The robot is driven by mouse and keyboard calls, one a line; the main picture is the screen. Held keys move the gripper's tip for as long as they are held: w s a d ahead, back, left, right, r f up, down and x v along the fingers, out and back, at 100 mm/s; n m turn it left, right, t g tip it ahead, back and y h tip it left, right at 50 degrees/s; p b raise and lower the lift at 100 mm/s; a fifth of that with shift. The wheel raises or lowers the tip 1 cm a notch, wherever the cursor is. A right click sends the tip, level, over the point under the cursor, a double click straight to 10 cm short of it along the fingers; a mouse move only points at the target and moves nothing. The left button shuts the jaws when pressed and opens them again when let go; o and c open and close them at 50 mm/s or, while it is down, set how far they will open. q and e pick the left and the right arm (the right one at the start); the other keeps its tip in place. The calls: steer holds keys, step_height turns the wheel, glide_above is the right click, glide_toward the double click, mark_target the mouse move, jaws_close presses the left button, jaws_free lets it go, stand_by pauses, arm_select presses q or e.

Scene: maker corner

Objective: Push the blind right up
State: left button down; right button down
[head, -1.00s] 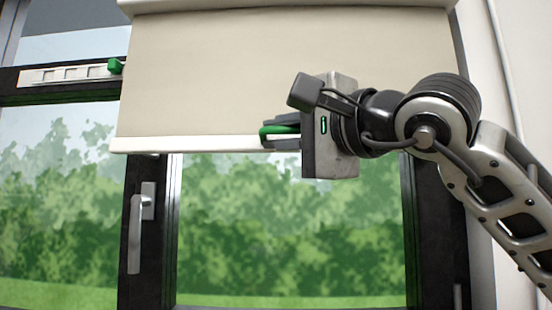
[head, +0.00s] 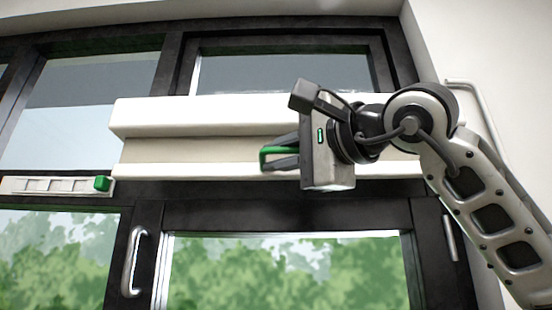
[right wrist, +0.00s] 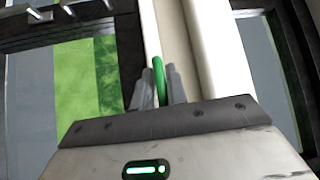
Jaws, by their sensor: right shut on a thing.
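The blind shows in the head view as a white casing (head: 220,118) with a short strip of beige cloth (head: 190,150) under it and a white bottom bar (head: 210,170) close below. A green handle (head: 277,150) sits on the bottom bar. My right gripper (head: 275,160) is shut on the green handle, coming from the right. In the right wrist view the green handle (right wrist: 159,78) stands between the two grey fingers, beside the cloth and casing (right wrist: 205,50). My left gripper is not in view.
Dark window frames (head: 290,215) surround the blind. A white vent strip with a green slider (head: 102,183) is at the left. A window handle (head: 135,262) hangs below it. A wall with a pale pipe (head: 480,105) stands at the right.

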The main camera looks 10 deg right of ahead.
steer(key=shift+r, duration=0.1)
steer(key=c, duration=1.5)
jaws_free()
steer(key=shift+s, duration=0.1)
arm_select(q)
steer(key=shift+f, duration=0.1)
